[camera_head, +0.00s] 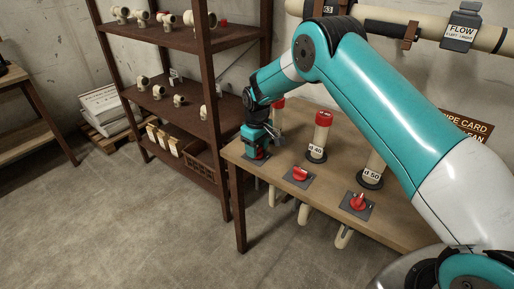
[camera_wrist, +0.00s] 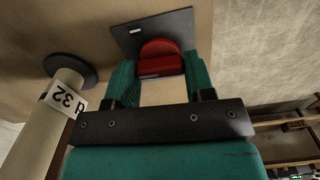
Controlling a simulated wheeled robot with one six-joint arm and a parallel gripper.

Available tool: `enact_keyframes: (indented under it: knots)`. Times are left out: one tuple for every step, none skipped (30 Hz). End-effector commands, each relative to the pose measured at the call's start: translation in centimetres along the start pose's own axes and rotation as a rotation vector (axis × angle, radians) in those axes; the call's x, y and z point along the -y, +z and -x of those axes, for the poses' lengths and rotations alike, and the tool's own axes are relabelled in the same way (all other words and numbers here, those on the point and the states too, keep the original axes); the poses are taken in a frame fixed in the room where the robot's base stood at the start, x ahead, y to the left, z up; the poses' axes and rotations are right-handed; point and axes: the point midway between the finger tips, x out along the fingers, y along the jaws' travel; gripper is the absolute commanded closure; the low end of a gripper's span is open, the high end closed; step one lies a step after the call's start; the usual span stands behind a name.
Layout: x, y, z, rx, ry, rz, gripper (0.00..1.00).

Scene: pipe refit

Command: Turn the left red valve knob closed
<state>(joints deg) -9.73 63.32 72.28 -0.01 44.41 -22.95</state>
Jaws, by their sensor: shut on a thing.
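The left red valve knob (camera_wrist: 160,60) sits on a dark square plate (camera_wrist: 187,24) on the table. In the wrist view it lies between the two teal fingers of my gripper (camera_wrist: 158,75). The fingers are shut on its sides. In the head view my gripper (camera_head: 257,151) points down at the left end of the table, and the knob is mostly hidden under it. The knob's handle angle is hard to read behind the fingers.
Two other red knobs, a middle one (camera_head: 300,174) and a right one (camera_head: 358,202), sit on plates along the table (camera_head: 325,188). Upright pipes stand behind, labelled d 40 (camera_head: 320,135), d 50 (camera_head: 372,172) and d 32 (camera_wrist: 58,110). A brown shelf (camera_head: 190,112) with pipe fittings stands at left.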

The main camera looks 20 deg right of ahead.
Motion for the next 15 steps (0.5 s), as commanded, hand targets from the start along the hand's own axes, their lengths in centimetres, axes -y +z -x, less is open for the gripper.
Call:
enact_keyframes:
  knots:
    - [-0.04, -0.05, 0.09, -0.002, 0.001, 0.017, 0.75]
    - [-0.04, -0.05, 0.09, -0.002, 0.001, 0.027, 0.75]
    - [-0.04, -0.05, 0.09, -0.002, 0.001, 0.037, 0.75]
    - [-0.04, -0.05, 0.09, -0.002, 0.001, 0.045, 0.75]
    - [-0.04, -0.05, 0.1, -0.002, 0.001, 0.051, 0.75]
    - [-0.04, -0.05, 0.1, -0.002, 0.001, 0.058, 0.75]
    - [-0.04, -0.05, 0.1, -0.002, 0.001, 0.062, 0.75]
    - [-0.04, -0.05, 0.1, -0.002, 0.001, 0.065, 0.75]
    - [-0.04, -0.05, 0.11, -0.002, 0.001, 0.069, 0.75]
    - [-0.04, -0.05, 0.11, -0.002, 0.001, 0.071, 0.75]
    - [-0.04, -0.05, 0.11, -0.002, 0.001, 0.073, 0.75]
    - [-0.04, -0.05, 0.11, -0.002, 0.001, 0.074, 0.75]
    - [-0.04, -0.05, 0.11, -0.002, 0.001, 0.075, 0.75]
    - [-0.05, -0.05, 0.11, -0.002, 0.001, 0.075, 0.75]
    - [-0.05, -0.05, 0.11, -0.002, 0.001, 0.075, 0.75]
